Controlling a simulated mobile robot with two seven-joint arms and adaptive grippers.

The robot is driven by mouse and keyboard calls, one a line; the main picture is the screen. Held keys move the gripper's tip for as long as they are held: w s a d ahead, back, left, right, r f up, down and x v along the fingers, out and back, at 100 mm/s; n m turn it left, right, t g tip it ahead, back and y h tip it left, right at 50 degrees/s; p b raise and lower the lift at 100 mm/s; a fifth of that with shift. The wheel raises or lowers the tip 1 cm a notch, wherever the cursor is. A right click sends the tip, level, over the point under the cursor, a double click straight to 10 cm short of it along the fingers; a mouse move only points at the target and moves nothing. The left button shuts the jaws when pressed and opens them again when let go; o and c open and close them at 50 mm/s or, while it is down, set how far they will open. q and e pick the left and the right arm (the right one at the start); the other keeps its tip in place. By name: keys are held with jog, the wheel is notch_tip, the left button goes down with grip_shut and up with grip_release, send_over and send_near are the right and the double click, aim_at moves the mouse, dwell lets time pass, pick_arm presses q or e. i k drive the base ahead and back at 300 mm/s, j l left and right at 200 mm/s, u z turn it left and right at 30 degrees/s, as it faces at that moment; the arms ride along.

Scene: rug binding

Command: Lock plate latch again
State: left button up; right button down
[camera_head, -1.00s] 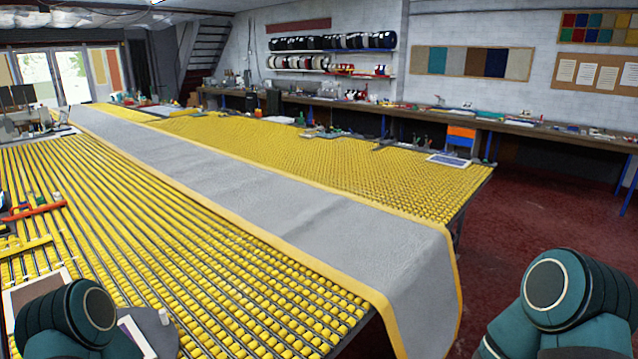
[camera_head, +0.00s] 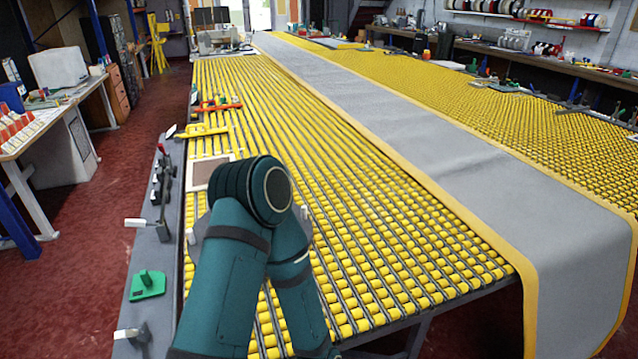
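A grey side rail (camera_head: 150,255) runs along the near left edge of the roller table. It carries lever-like fittings with pale handles, one mid-rail (camera_head: 136,222) and one at the near end (camera_head: 128,333). A green block (camera_head: 148,285) sits between them. A dark fitting with a red tip (camera_head: 161,165) is farther up the rail. I cannot tell which of these is the plate latch, or whether it is locked. My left arm's teal elbow covers part of the table beside the rail. A grey plate-like edge shows partly behind it. Neither gripper is in view.
The grey rug with yellow binding (camera_head: 440,150) lies across the yellow rollers and hangs over the near edge. Red (camera_head: 217,107) and yellow (camera_head: 205,131) bars lie near the rail. A desk (camera_head: 60,115) stands at left, with clear red floor (camera_head: 95,200) between.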

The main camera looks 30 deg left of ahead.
aim_at(133, 333)
jog(key=u, duration=1.4)
jog(key=k, duration=0.35)
jog(key=k+z, duration=0.15)
jog(key=z, duration=0.3)
jog(key=k+l+z, duration=0.1)
jog(key=z, duration=0.4)
jog(key=j+z, duration=0.3)
jog(key=z, duration=0.15)
jog(key=k+j+z, duration=0.15)
jog(key=z, duration=0.3)
jog(key=k+j, duration=0.15)
jog(key=j, duration=0.2)
jog(key=k+j, duration=0.15)
jog(key=j, duration=0.2)
jog(key=k+j, duration=0.1)
jog(key=j, duration=0.25)
jog(key=k+j, duration=0.15)
jog(key=j, duration=0.2)
jog(key=k+j, duration=0.15)
jog(key=j, duration=0.25)
jog(key=k+j, duration=0.15)
jog(key=j, duration=0.2)
jog(key=k+j, duration=0.1)
jog(key=j, duration=0.25)
jog(key=k+j, duration=0.15)
jog(key=j, duration=0.2)
